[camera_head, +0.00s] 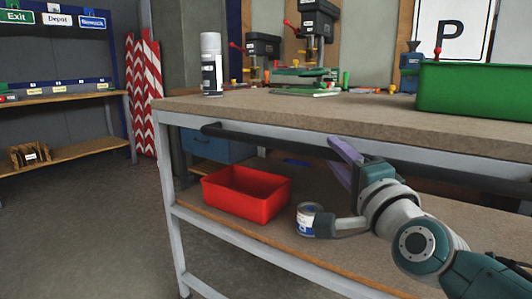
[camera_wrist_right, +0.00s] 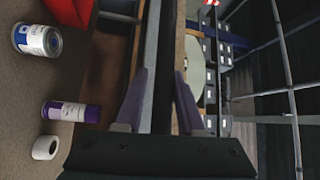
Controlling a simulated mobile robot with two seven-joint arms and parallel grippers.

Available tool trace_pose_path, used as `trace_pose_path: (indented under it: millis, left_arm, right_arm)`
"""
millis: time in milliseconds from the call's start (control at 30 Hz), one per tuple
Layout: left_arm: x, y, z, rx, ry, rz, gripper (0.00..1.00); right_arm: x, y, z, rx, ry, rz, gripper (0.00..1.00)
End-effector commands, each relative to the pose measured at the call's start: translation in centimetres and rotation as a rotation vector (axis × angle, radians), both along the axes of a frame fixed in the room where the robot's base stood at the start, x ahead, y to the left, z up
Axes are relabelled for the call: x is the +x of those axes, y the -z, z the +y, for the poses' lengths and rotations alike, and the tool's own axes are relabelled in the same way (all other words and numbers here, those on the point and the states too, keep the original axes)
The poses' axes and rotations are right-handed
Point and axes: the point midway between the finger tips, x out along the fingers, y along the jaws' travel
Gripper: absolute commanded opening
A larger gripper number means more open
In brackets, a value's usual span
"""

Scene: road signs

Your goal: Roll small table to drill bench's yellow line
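A table (camera_head: 270,107) with a brown top, grey metal frame and lower shelf fills the middle and right of the head view. A black bar (camera_head: 270,140) runs along its front under the top. I cannot tell whether this is the small table; no wheels show. My right gripper (camera_head: 347,152) is at this bar, its purple fingers apart. In the right wrist view the dark bar (camera_wrist_right: 164,65) runs between the fingers, and I see no clear grip on it. A drill press (camera_head: 318,20) stands at the back of the tabletop. No yellow line is visible. My left gripper is out of view.
The lower shelf holds a red crate (camera_head: 245,205), a paint can (camera_wrist_right: 38,40), a purple spray can (camera_wrist_right: 70,112) and a white roll (camera_wrist_right: 45,147). A green crate (camera_head: 470,95) and a white spray can (camera_head: 211,65) stand on top. Open floor (camera_head: 80,230) lies left.

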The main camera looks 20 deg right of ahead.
Motion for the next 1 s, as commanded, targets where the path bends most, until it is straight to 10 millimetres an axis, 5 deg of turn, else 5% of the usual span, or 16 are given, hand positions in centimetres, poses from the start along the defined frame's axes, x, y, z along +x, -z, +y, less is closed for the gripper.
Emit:
trace_pose_path:
  millis: [200, 533, 1000]
  left_arm:
    - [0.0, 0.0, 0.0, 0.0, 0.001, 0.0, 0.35]
    - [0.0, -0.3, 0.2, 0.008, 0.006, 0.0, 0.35]
    - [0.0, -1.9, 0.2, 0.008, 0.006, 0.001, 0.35]
  right_arm:
    - [0.0, -0.1, 0.0, -0.001, 0.001, -0.004, 0.57]
    - [-0.6, -0.2, 0.1, -0.002, 0.0, -0.004, 0.57]
    - [-8.4, 1.0, 1.0, -0.003, 0.0, -0.002, 0.57]
